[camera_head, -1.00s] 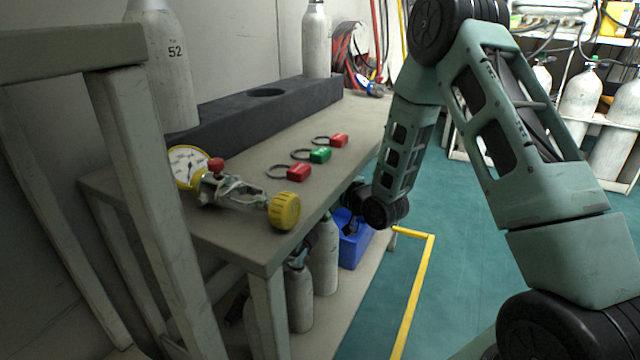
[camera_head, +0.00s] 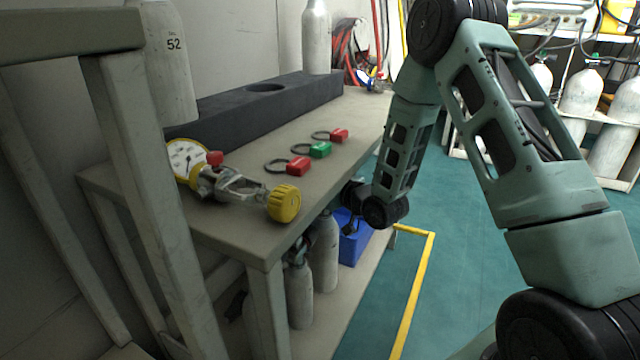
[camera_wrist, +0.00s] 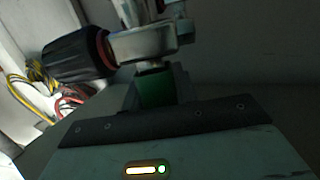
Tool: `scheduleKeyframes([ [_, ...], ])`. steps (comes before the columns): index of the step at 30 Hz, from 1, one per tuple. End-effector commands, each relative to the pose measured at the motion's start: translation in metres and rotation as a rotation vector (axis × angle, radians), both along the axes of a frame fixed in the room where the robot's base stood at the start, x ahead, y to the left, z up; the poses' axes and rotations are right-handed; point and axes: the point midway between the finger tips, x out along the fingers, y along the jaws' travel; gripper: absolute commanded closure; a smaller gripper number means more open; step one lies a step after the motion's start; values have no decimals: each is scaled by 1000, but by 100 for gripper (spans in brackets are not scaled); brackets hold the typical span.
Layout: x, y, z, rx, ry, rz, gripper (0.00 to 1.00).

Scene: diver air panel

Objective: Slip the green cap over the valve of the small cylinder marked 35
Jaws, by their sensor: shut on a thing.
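In the wrist view my gripper (camera_wrist: 157,98) is shut on the green cap (camera_wrist: 154,88), which shows as a dark green block between the fingers. Just beyond the cap is a metal valve (camera_wrist: 145,44) with a black knob (camera_wrist: 76,54) on its left. The cap's edge meets the valve body in the picture; I cannot tell whether they touch. The number on this valve's cylinder is not visible. In the head view my gripper is hidden under the bench. Small grey cylinders (camera_head: 325,258) stand on the lower shelf there; no 35 is legible.
The bench top (camera_head: 230,232) holds a yellow gauge assembly (camera_head: 187,158), red tags (camera_head: 298,166) and a green tag (camera_head: 319,150). A cylinder marked 52 (camera_head: 172,75) stands by the dark block (camera_head: 220,110). A blue bin (camera_head: 352,245) sits below. The green floor at right is open.

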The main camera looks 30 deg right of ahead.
Motion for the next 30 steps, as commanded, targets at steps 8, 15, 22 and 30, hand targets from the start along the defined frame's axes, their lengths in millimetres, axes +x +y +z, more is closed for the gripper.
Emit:
scheduleKeyframes([
  [8, 0, 0, -4, 0, 0, 0, 92],
  [15, 0, 0, -7, 0, 0, 0, 92],
  [22, 0, 0, -9, 0, 0, 0, 47],
  [30, 0, 0, -8, 0, 0, 0, 46],
])
